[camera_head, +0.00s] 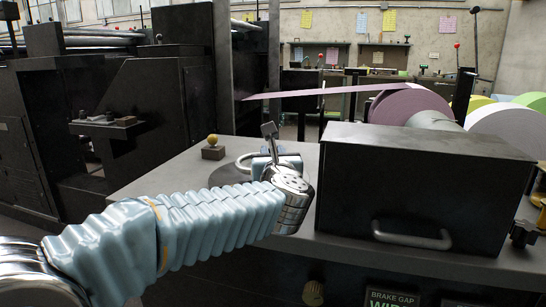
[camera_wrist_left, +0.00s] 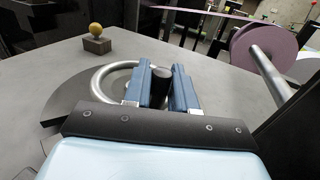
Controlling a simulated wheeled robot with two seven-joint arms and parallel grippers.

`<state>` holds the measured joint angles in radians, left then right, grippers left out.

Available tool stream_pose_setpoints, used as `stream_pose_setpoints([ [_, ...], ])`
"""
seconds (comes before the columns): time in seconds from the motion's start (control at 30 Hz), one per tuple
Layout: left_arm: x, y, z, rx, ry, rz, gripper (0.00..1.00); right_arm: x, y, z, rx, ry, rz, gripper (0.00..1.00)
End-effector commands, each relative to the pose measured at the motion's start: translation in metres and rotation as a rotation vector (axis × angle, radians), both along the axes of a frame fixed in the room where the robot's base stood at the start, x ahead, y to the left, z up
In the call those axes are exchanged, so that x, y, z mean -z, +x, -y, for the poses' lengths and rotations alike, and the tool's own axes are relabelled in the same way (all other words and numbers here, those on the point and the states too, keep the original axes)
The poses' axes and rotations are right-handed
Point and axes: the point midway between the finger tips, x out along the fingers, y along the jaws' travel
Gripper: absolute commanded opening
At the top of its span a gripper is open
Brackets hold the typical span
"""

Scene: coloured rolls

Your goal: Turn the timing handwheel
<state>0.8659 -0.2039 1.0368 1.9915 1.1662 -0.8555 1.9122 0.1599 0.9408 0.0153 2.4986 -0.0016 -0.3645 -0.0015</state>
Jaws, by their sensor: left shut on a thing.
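The handwheel shows as a silver ring (camera_head: 243,163) on a dark round disc (camera_wrist_left: 62,107) on the grey tabletop. A black knob (camera_wrist_left: 162,86) stands at the ring's right side in the wrist view. My left gripper (camera_wrist_left: 162,80) has its two blue fingers on either side of this knob and is shut on it. In the head view my left gripper (camera_head: 277,161) is at the right of the ring, and my wrist hides part of the wheel. My right gripper is not in view.
A yellow ball on a small block (camera_head: 213,148) stands behind the wheel. A black box (camera_head: 420,185) with a bar handle is close on the right. A purple roll (camera_head: 408,105) lies behind the box, its strip running left to a dark machine (camera_head: 150,110).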

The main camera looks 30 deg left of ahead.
Motion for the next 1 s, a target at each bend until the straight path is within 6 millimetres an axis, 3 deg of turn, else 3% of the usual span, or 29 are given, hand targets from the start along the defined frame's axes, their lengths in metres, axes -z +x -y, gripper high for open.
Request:
stream_pose_setpoints([
  [0.03, -0.001, 0.000, -0.001, -0.002, 0.001, 0.002, 0.00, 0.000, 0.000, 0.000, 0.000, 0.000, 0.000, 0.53],
  [0.07, -0.001, 0.000, -0.001, -0.002, 0.001, 0.002, 0.30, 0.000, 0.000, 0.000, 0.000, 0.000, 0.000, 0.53],
  [0.17, -0.001, 0.000, 0.000, -0.001, 0.001, 0.001, 0.44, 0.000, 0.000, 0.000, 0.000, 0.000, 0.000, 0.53],
  [0.57, 0.001, -0.008, 0.007, 0.001, 0.003, 0.000, 0.44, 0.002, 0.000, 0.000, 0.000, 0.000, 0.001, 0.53],
  [1.0, 0.000, -0.089, 0.064, 0.003, 0.002, 0.003, 0.44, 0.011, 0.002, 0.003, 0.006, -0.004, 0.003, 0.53],
])
